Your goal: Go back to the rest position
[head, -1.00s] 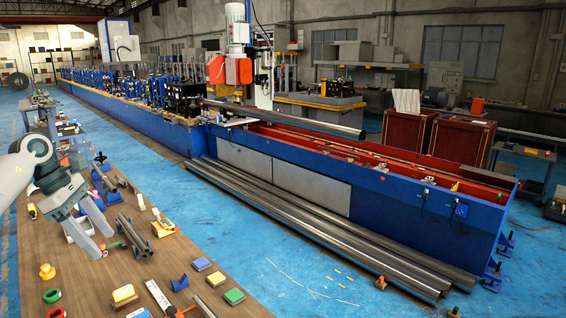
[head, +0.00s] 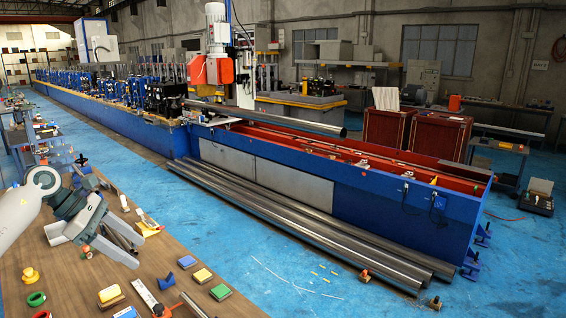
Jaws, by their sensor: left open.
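My left gripper (head: 92,248) is at the lower left, over the wooden bench (head: 62,290). Its two grey fingers are spread apart with nothing between them. It is tilted, and its height above the bench is hard to judge. It partly hides short metal tubes (head: 122,238) lying on the bench behind it. My right gripper is not in view.
Beyond a blue floor strip, long tubes (head: 300,230) lie beside the blue machine (head: 370,205).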

